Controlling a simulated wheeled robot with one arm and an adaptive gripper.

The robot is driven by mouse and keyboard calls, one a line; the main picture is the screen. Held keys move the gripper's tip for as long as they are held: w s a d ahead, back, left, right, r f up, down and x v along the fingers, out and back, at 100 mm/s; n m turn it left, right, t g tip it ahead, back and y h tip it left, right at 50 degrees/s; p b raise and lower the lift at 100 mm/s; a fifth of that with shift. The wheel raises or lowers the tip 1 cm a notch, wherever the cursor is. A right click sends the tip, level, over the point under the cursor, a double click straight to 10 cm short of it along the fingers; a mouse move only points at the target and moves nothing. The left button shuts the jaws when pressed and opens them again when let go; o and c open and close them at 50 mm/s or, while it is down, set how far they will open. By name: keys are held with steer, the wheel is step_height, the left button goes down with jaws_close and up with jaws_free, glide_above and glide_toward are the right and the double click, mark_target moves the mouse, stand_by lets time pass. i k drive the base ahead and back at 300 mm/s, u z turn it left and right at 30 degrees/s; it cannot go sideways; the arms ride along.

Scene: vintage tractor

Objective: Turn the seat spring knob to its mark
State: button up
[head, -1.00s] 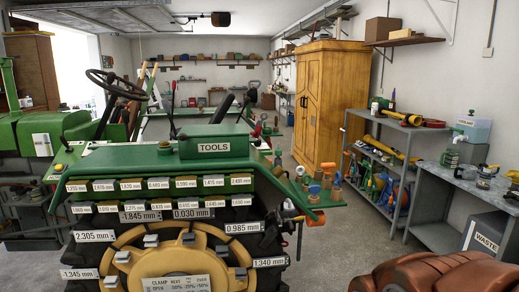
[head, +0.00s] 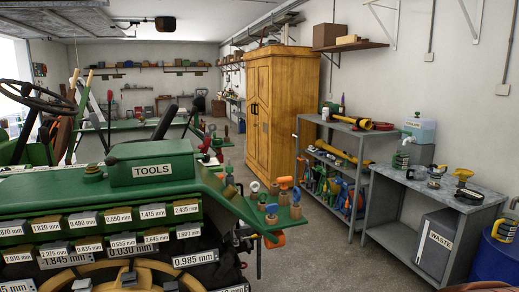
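The green tractor (head: 90,196) fills the left side of the head view, with a green TOOLS box (head: 150,152) on top. A dark seat-like shape (head: 164,124) stands behind the box. I cannot pick out the seat spring knob or its mark. Several small orange, blue and brown knob-like pieces stand on a green ledge at the tractor's right end, among them an orange one (head: 285,182) and a blue one (head: 271,209). I cannot tell what they are for. My gripper is not in view.
A wooden cabinet (head: 271,110) stands at the back. A grey shelf unit (head: 354,215), a workbench (head: 432,187), a WASTE bin (head: 436,243) and a blue drum (head: 494,259) line the right side. Bare floor (head: 315,255) lies between tractor and shelves.

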mark_target(207, 159)
steer(key=z, duration=0.25)
steer(key=i, duration=0.9)
steer(key=u, duration=0.65)
steer(key=i, duration=0.8)
steer(key=u, duration=0.8)
